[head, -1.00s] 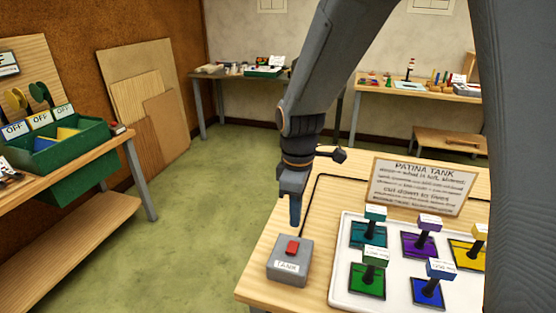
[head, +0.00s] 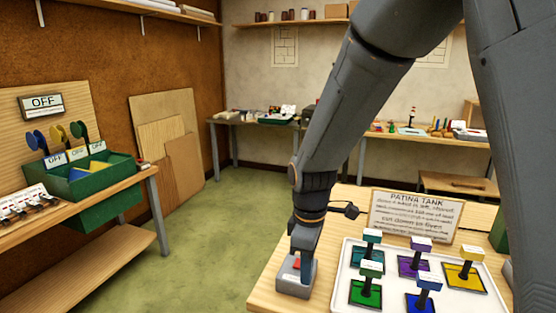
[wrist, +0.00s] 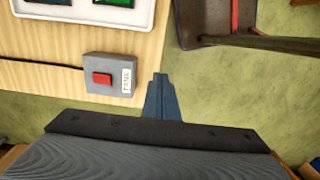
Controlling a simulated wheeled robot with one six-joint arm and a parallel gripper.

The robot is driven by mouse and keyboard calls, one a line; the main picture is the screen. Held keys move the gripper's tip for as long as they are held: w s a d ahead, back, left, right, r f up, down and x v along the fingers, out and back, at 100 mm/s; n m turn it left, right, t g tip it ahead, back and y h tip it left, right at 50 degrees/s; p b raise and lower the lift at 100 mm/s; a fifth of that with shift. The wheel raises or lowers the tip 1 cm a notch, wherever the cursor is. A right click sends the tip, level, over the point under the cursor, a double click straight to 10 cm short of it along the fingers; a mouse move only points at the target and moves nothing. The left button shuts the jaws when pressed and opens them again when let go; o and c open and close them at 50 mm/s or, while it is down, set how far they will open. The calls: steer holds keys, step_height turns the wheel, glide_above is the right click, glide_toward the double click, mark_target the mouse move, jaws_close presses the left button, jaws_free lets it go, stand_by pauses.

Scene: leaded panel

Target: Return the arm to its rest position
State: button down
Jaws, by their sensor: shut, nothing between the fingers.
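My gripper (head: 296,268) points down at the front left of the patina tank table, and my arm reaches to it from the upper right. In the head view it overlaps the grey TANK box (head: 293,286) and hides part of it and its red button. In the wrist view my gripper (wrist: 160,78) has its slim fingers together with nothing between them. There the TANK box (wrist: 110,87) with its red button (wrist: 102,79) lies to the left of the fingertips, with a gap between them in the picture.
A white tray (head: 344,299) with several coloured glass samples on handles stands right of the box, before the PATINA TANK sign (head: 413,217). A left bench (head: 130,186) holds a green bin (head: 95,184) and levers. Green floor (head: 215,230) between is clear.

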steer(key=s+d+f+m+b, duration=0.2)
steer(key=s+d+m+b, duration=0.1)
steer(key=d+m, duration=0.3)
steer(key=s+d+f+m+t+b, duration=0.1)
steer(key=s+d+f+m+b, duration=0.2)
steer(key=d+m, duration=0.3)
steer(key=shift+s+d+m, duration=0.4)
steer(key=shift+s+m, duration=0.35)
steer(key=shift+m, duration=0.25)
steer(key=shift+f, duration=0.1)
